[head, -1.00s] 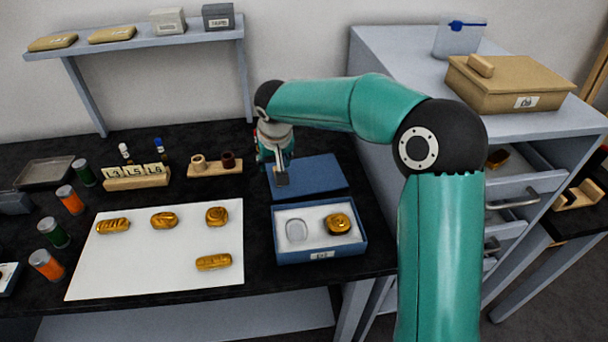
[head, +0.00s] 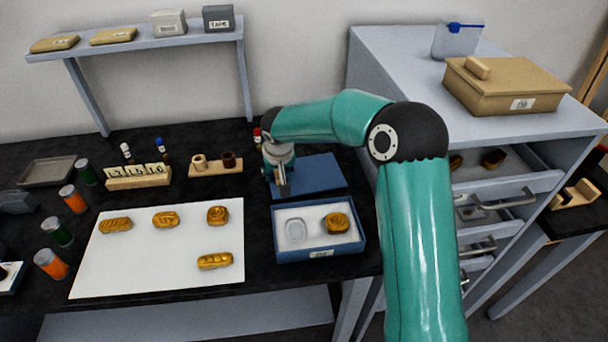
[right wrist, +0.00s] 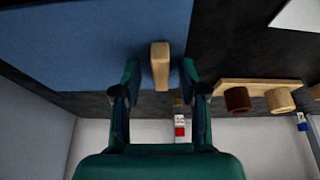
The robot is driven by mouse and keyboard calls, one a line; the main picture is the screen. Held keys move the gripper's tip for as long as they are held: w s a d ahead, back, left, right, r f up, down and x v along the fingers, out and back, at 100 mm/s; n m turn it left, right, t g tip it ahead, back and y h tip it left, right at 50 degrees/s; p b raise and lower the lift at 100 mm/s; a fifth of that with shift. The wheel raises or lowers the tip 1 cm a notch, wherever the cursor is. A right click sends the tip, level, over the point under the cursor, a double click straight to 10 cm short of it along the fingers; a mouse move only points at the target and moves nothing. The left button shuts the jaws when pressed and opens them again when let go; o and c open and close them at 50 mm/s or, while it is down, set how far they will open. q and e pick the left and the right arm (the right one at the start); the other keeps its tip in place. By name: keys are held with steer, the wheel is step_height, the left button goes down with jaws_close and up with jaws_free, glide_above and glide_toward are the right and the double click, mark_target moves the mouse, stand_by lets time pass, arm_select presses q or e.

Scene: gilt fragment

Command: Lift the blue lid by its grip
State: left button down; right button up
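The blue lid (head: 318,177) lies flat on the dark bench, just behind the open blue box (head: 320,254). In the right wrist view the lid (right wrist: 75,50) fills the upper left, and its pale wooden grip (right wrist: 160,66) stands near its edge. My right gripper (head: 282,188) is over the lid's left part, pointing down, and hides the grip in the head view. In the right wrist view the right gripper (right wrist: 160,72) is open, with one finger on each side of the grip and a gap on both sides. My left gripper is not in view.
The blue box holds a gold piece (head: 337,222) and an empty hollow. A wooden stand with two small cups (head: 215,168) is left of my gripper. A white mat (head: 150,262) with several gold pieces lies farther left. A grey drawer cabinet (head: 400,70) stands right.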

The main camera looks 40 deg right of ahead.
steer(key=shift+s, duration=0.1)
jaws_close()
step_height(320, 180, up, 26)
steer(key=p, duration=0.7)
stand_by(0.5)
